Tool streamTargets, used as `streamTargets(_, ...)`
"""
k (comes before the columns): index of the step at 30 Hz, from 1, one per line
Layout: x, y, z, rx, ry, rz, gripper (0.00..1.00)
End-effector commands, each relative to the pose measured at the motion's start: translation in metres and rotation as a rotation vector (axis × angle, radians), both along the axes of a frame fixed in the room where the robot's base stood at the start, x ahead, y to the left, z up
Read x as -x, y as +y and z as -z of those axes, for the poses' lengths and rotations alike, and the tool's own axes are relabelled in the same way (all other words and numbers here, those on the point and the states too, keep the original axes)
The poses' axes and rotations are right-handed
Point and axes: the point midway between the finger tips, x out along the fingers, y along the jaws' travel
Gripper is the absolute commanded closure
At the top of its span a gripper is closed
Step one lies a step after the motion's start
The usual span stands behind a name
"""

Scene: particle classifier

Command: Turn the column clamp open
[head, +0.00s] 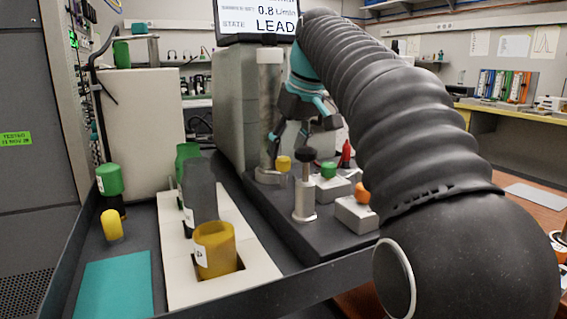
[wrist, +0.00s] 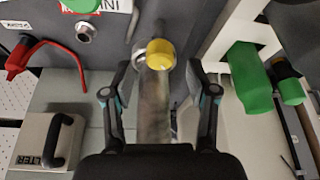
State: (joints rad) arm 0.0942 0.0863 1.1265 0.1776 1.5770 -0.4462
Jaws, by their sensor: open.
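The column (head: 269,88) is an upright, greyish clear tube in front of the grey cabinet in the head view. It also shows in the wrist view (wrist: 154,108), running between my fingers. A yellow knob (head: 283,163), which looks like the column clamp's handle, is low beside the column. In the wrist view the yellow knob (wrist: 160,54) sits just beyond my fingertips, near a metal ring. My gripper (head: 292,140) is open beside the column, above the knob. Its two fingers (wrist: 158,76) are spread either side of the column, with nothing held. I cannot tell whether they touch it.
A white rack (head: 235,284) holds a yellow container (head: 215,250).

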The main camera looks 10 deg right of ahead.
Motion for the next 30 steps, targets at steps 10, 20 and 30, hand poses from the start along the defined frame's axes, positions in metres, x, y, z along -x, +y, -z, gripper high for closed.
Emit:
streamTargets(10, -0.01, 0.004, 0.027, 0.0, 0.0, 0.0, 0.42)
streamTargets(20, -0.011, 0.004, 0.027, 0.0, 0.0, 0.0, 0.57)
streamTargets(30, -0.011, 0.006, 0.027, -0.001, 0.0, -0.004, 1.0)
